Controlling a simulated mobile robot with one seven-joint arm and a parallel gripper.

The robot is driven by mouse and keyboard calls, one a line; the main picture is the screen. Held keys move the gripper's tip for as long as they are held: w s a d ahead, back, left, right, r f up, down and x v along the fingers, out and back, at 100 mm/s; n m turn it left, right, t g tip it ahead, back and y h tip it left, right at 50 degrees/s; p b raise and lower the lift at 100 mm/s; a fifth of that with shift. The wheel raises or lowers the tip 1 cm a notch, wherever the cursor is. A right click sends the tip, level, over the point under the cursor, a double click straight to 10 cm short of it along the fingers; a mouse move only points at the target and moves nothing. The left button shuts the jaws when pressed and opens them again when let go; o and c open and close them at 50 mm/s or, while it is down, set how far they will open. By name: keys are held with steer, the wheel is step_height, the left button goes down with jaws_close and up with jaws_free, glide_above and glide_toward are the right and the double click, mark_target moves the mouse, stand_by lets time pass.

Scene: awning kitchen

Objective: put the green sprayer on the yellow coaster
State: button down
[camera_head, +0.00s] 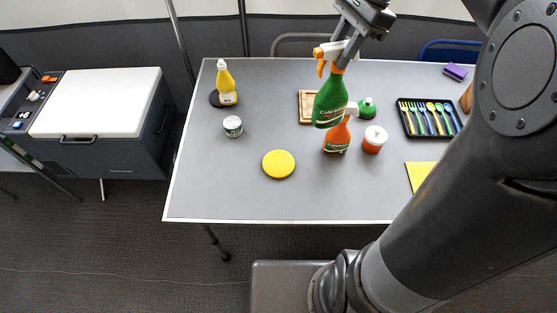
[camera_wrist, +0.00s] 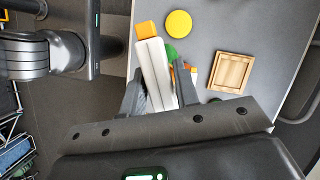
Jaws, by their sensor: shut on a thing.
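The green sprayer (camera_head: 330,101) has an orange and white spray head and hangs nearly upright, slightly tilted. My gripper (camera_head: 348,50) is shut on its head and holds it above the table. In the wrist view the white and orange spray head (camera_wrist: 155,68) sits between the fingers of my gripper (camera_wrist: 160,95), with a little of the green body behind it. The yellow coaster (camera_head: 279,164) is a round disc lying bare on the table, left of and nearer than the sprayer. It also shows at the top of the wrist view (camera_wrist: 178,23).
An orange spray bottle (camera_head: 337,137) and an orange jar (camera_head: 374,140) stand beneath and beside the held sprayer. A wooden board (camera_head: 305,107), a small can (camera_head: 232,126), a yellow bottle (camera_head: 226,84) and a cutlery tray (camera_head: 429,133) are around. The table's (camera_head: 215,190) front left is clear.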

mark_target(332, 94)
steer(key=shift+s, duration=0.55)
step_height(332, 94, down, 3)
steer(key=shift+r, duration=0.1)
step_height(332, 94, down, 8)
steer(key=shift+w+a+f, duration=0.1)
steer(key=w+a+f, duration=0.2)
steer(key=a+f, duration=0.9)
steer(key=shift+w, duration=0.3)
steer(key=shift+a+f, duration=0.1)
steer(key=shift+f, duration=0.05)
steer(key=c, duration=1.1)
jaws_free()
